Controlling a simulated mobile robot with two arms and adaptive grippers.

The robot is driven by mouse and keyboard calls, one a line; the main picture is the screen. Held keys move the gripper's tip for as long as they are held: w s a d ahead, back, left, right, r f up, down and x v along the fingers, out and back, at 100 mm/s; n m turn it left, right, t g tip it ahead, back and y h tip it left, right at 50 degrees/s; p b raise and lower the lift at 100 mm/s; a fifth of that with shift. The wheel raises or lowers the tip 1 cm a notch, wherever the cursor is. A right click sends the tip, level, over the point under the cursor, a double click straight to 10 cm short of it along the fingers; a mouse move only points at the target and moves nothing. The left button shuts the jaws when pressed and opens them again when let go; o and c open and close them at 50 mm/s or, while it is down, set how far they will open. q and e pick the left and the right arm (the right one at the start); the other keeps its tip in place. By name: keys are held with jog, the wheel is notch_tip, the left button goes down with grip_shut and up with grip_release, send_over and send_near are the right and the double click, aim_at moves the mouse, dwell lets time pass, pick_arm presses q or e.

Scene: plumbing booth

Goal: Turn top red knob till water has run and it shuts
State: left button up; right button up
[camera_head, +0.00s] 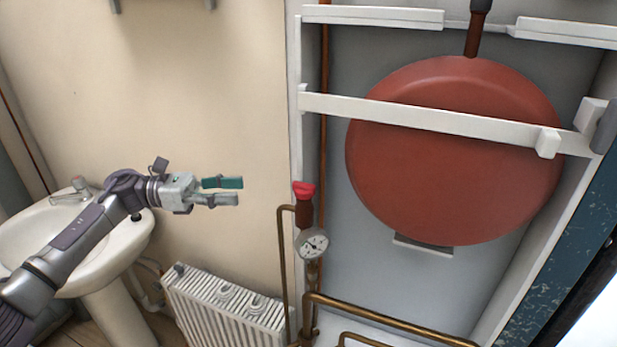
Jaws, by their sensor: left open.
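The red knob (304,191) tops a dark red valve body on the pipework, left of the red tank. A round dial gauge (313,244) sits just below it. My left gripper (241,191) reaches in from the left, its fingers pointing right towards the knob. It is open and empty, with a clear gap between its fingertips and the knob. No water shows at the valve. My right gripper is not in view.
A large red round tank (455,180) stands behind a white frame (440,117) on the right. Copper pipes (385,318) run below the gauge. A white radiator (225,308) and a sink (75,240) stand at lower left. The wall space around my gripper is free.

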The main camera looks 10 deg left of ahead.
aim_at(295, 191)
pick_arm(q)
jog(key=shift+m, duration=0.3)
jog(key=p+x, duration=0.2)
jog(key=x, duration=0.2)
jog(key=p+x, duration=0.2)
jog(key=x, duration=0.2)
jog(key=p+x, duration=0.2)
jog(key=x, duration=0.2)
jog(key=shift+s+d+r, duration=0.1)
jog(key=shift+s+r, duration=0.2)
jog(key=shift+w+d+f, duration=0.15)
jog(key=shift+d+f, duration=0.05)
jog(key=shift+d, duration=0.5)
jog(key=shift+c, duration=0.3)
jog(key=c, duration=0.8)
